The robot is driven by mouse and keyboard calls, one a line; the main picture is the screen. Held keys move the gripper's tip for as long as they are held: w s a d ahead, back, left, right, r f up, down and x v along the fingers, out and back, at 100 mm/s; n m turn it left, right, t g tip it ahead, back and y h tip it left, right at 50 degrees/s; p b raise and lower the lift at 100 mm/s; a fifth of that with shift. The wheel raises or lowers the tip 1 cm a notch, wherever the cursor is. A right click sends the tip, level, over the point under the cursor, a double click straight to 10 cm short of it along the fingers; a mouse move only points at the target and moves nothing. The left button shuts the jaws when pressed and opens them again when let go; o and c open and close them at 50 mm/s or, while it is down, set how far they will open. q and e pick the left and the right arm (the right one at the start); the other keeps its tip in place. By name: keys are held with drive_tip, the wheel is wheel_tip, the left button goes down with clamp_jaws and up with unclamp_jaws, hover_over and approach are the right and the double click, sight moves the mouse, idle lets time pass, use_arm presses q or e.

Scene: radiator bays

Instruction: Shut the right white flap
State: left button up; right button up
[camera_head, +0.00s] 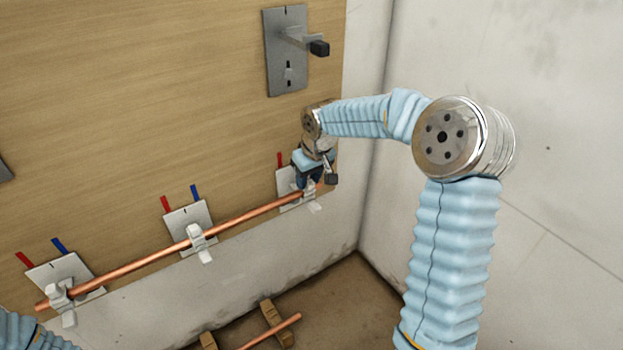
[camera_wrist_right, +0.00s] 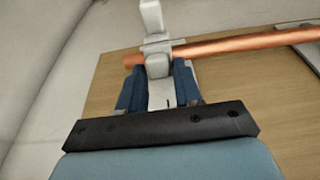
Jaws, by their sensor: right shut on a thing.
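The right white flap (camera_head: 314,206) hangs below the copper pipe (camera_head: 150,262) at the right-hand clip. In the right wrist view the flap (camera_wrist_right: 152,18) sticks out past the pipe (camera_wrist_right: 235,44), standing away from it. My right gripper (camera_head: 308,184) is at this clip, in front of its grey plate (camera_head: 284,185). In the wrist view its blue fingers (camera_wrist_right: 158,84) are on both sides of the clip's pale block (camera_wrist_right: 158,66), shut on it. The gripper hides part of the clip in the head view. My left gripper is out of view; only a bit of left sleeve shows.
Two more clips, the middle one (camera_head: 197,238) and the left one (camera_head: 62,292), sit along the pipe. A grey lever plate (camera_head: 286,60) is above on the wooden board (camera_head: 150,100). Wooden blocks (camera_head: 275,322) and another pipe lie on the floor below.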

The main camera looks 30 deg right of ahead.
drive_tip(key=shift+w+a+f+g, duration=0.1)
drive_tip(key=shift+w+g, duration=0.35)
drive_tip(key=shift+g, duration=0.45)
drive_tip(key=shift+w+f+g, duration=0.1)
drive_tip(key=shift+w+g, duration=0.35)
drive_tip(key=shift+g, duration=0.45)
drive_tip(key=o, duration=0.9)
drive_tip(key=shift+c, duration=0.2)
